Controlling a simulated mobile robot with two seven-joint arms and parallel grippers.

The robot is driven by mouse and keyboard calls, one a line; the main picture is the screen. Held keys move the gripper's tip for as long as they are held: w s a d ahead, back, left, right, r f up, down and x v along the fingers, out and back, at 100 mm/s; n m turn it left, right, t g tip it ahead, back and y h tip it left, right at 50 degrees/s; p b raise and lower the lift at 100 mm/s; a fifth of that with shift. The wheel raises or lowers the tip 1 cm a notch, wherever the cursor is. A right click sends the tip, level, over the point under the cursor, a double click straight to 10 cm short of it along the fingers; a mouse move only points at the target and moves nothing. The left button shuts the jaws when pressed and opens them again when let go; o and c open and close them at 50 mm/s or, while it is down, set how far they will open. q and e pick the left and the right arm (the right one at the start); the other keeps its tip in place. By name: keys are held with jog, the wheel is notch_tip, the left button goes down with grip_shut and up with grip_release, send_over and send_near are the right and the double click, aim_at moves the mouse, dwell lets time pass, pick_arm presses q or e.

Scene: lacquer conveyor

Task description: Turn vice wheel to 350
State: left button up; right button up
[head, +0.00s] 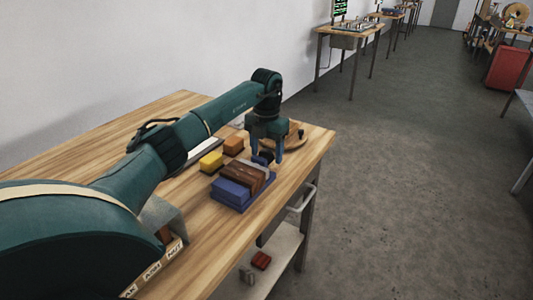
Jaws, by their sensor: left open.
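A vice (231,194) with a blue body stands near the right edge of the wooden workbench, with a brown block (243,177) between its parts. A small dark part (264,156) at its far end sits between the fingers of my left gripper (266,157); it may be the vice wheel, but it is mostly hidden. My left gripper points down and is open around or just above this part; I cannot tell if it touches. No wheel marking or number is readable. My right gripper is out of view.
On the bench (100,134), a yellow block (211,161) and an orange block (234,145) lie left of the vice. A round wooden piece (294,140) is behind the gripper. A lower shelf holds a red block (261,260).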

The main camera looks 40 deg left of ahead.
pick_arm(q)
jog(key=shift+f, duration=0.55)
